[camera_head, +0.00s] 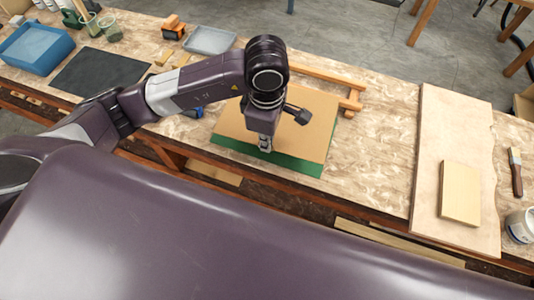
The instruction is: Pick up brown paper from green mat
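The brown paper (312,132) is a flat tan sheet lying on the green mat (297,166). The mat shows as a green strip along the paper's near edge; the rest of it is covered. My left gripper (265,146) points down over the near part of the paper, close to its front edge. Its fingers look small from above, and I cannot tell whether they are open or shut, or whether they touch the paper. My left arm hides part of the paper's left side. My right gripper is not in view.
A wooden bar frame (335,78) lies behind the paper. On the right are a pale board (427,160) with a small wood block (460,193), a brush (516,172) and a can (521,226). At left are a blue bin (38,52), dark mat (100,72) and grey tray (210,40).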

